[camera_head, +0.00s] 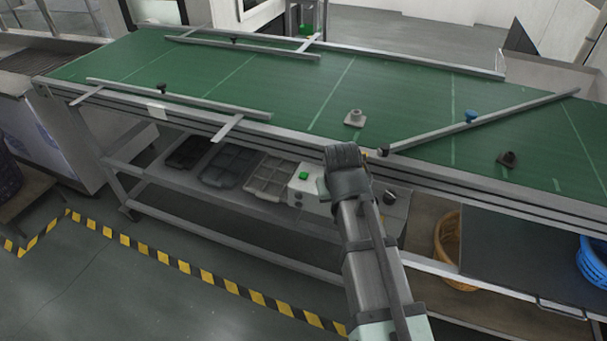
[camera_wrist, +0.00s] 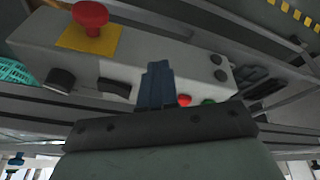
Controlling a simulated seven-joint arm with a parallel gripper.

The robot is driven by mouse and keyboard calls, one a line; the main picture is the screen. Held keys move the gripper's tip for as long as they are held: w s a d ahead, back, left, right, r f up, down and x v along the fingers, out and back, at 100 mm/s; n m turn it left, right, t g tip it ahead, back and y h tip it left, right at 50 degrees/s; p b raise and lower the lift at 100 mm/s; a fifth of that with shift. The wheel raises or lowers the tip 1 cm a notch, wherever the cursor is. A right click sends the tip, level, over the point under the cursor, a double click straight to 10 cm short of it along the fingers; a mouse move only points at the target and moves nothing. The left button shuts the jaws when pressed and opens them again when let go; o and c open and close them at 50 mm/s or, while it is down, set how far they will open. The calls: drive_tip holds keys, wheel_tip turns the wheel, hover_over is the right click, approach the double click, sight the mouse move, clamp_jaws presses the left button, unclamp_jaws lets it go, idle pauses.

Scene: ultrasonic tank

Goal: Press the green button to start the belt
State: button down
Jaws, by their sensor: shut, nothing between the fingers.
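The control box (camera_wrist: 140,60) fills the upper part of the wrist view. A red mushroom button on a yellow plate (camera_wrist: 74,40) is at its left end. A small green button (camera_wrist: 208,101) and a red button (camera_wrist: 184,99) show just beyond the edge of my gripper's body, and the green one is partly hidden. My gripper (camera_wrist: 158,68) is shut and empty, its dark fingers in front of the box face, left of both buttons. I cannot tell whether they touch it. In the head view, the box (camera_head: 306,190) bears a green patch; my wrist hides its right part and my fingers.
The green belt (camera_head: 240,75) runs above the box, with metal guide rails (camera_head: 480,120) across it. Dark trays (camera_head: 228,166) sit on the shelf below; baskets (camera_head: 447,245) stand at right.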

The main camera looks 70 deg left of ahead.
sight(301, 177)
drive_tip(key=a+r+n+t, duration=0.1)
drive_tip(key=a+n, duration=0.1)
drive_tip(key=a+r+n+t, duration=0.1)
drive_tip(key=a+r+n, duration=0.1)
drive_tip(key=n, duration=0.1)
drive_tip(key=a+r+n+t, duration=0.1)
drive_tip(key=a+n, duration=0.2)
drive_tip(key=shift+s+a+r, duration=0.1)
drive_tip(key=shift+s+r, duration=0.1)
drive_tip(key=shift+s, duration=0.2)
drive_tip(key=s+a+r+n+t, duration=0.2)
drive_tip(key=a+r+n+t, duration=0.1)
drive_tip(key=a+r+n, duration=0.3)
drive_tip(key=shift+s+a+r+n+t, duration=0.2)
drive_tip(key=shift+s+n+t, duration=0.15)
drive_tip(key=shift+n, duration=0.85)
drive_tip(key=shift+f, duration=4.4)
drive_tip(key=shift+f, duration=0.1)
drive_tip(key=shift+f, duration=0.35)
